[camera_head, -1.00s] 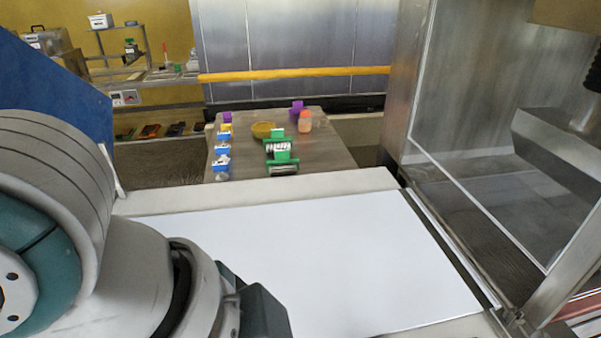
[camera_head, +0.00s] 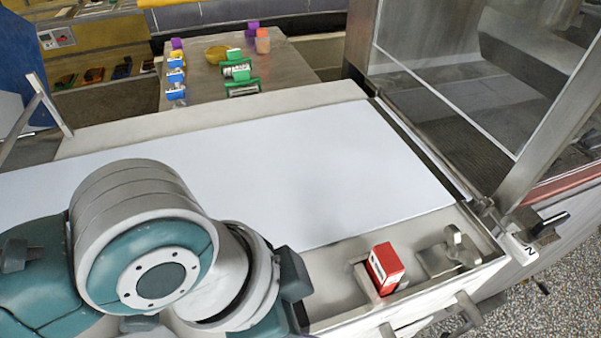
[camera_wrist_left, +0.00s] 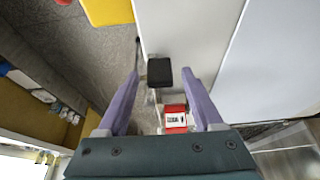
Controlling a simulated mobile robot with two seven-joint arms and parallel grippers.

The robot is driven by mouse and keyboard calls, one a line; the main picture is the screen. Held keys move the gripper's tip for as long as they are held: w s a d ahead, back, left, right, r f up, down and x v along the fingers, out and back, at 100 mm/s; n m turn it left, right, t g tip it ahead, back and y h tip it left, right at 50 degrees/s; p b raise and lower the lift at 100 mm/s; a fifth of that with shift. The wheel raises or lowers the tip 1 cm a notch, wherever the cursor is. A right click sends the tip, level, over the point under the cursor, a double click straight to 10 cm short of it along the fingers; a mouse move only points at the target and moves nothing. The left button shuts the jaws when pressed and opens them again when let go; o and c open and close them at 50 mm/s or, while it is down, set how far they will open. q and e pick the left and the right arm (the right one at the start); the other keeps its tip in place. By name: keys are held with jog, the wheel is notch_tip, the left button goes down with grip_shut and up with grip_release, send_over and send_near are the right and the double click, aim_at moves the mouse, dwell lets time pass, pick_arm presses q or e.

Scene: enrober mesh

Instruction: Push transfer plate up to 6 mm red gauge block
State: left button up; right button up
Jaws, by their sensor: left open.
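A red block with a white label (camera_head: 384,268) stands upright in a shallow metal recess at the front edge of the machine, in the head view. It also shows in the left wrist view (camera_wrist_left: 175,118), low between my fingers. My left gripper (camera_wrist_left: 160,76) is open, its two purple fingers spread apart. A black knob or handle (camera_wrist_left: 160,72) lies in line with the gap between the fingertips. In the head view my left arm hides the fingers. I cannot clearly pick out the transfer plate. My right gripper is not in view.
A wide white belt surface (camera_head: 290,170) lies clear behind the block. A metal bracket with a knob (camera_head: 455,250) sits right of the block. A clear guard panel (camera_head: 460,100) rises at the right. A table (camera_head: 285,72) with small coloured items stands beyond.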

pick_arm(q)
grip_shut()
dwell(0.5)
